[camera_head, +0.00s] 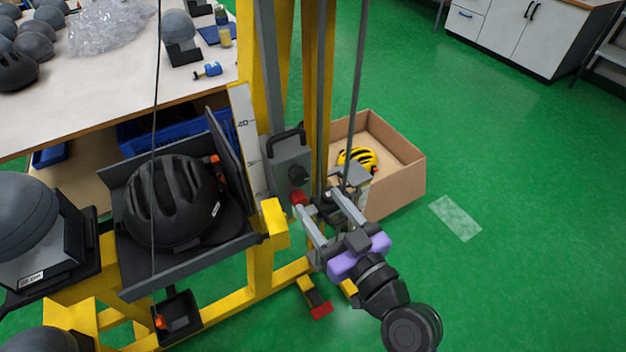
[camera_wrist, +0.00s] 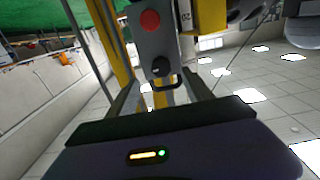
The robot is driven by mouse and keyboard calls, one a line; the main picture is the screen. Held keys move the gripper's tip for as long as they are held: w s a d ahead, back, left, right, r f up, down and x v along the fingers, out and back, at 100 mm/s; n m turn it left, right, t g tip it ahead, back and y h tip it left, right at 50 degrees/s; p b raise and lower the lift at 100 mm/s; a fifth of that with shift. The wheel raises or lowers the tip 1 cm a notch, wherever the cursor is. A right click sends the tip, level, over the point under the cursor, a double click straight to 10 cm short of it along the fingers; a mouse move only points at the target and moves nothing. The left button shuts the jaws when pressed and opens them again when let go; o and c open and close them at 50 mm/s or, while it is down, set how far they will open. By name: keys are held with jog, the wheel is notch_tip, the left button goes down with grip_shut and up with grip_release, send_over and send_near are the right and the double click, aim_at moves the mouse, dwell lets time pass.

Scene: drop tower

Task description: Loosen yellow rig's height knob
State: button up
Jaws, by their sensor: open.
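The yellow rig (camera_head: 260,262) stands upright in the middle of the head view. A grey carriage box (camera_head: 291,158) with a black handle sits beside its scale. The box bears a black knob (camera_head: 298,175) and a red button (camera_head: 298,198) below it. In the wrist view, which looks upside down, the red button (camera_wrist: 150,21) is above the black knob (camera_wrist: 161,67). My gripper (camera_head: 316,198) is open and empty in front of the box. In the wrist view the knob appears between my fingertips (camera_wrist: 162,80); whether they reach around it, I cannot tell.
A black helmet (camera_head: 170,202) rests in the rig's dark tray, left of the box. A cardboard box (camera_head: 402,180) with a yellow-and-black helmet (camera_head: 357,158) stands behind my gripper. Green floor (camera_head: 520,190) at right is mostly clear.

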aim_at(302, 181)
jog(key=p+x, duration=0.2)
jog(key=x, duration=0.5)
jog(key=shift+w+a, duration=0.1)
jog(key=shift+a, duration=0.1)
grip_shut()
